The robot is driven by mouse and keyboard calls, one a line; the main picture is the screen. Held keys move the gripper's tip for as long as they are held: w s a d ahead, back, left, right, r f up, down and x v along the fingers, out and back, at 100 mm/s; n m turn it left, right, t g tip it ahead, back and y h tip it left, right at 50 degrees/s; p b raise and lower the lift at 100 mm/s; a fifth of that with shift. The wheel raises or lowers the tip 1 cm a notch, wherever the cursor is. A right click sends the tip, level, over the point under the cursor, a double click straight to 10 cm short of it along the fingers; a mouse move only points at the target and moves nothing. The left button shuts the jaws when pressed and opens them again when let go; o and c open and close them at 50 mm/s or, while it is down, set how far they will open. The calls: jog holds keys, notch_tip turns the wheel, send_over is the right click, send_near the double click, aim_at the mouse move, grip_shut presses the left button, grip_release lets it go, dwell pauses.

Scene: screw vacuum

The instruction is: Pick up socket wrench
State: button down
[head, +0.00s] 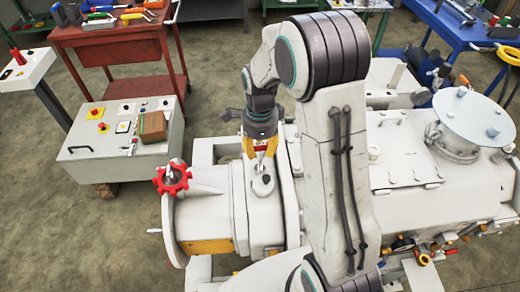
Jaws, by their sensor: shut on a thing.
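My gripper (261,151), with yellow fingers, points down over the round end of the white machine (216,205), left of the picture's middle. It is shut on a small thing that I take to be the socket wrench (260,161). Only a little of it shows, pale with some red, between and just below the fingers. It is right above a round grey fitting (263,185) on the machine's top. I cannot tell whether it touches the fitting. The rest of it is hidden by the fingers.
A red handwheel (172,177) stands at the machine's left end. A grey control box (122,150) with buttons and a brown block is to the left. A red tool cart (112,47) and a blue table (447,27) are at the back. Open floor lies at lower left.

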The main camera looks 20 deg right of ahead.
jog(key=shift+r, duration=0.7)
notch_tip(320, 180, up, 3)
jog(key=shift+w+f, duration=0.1)
jog(key=s+d+r+b, duration=0.1)
jog(key=s+d+r, duration=0.5)
jog(key=d, duration=0.4)
jog(key=shift+r+b, duration=0.3)
jog(key=s+d+p, duration=0.1)
jog(key=d+p, duration=0.2)
jog(key=d, duration=0.4)
jog(key=shift+r, duration=0.1)
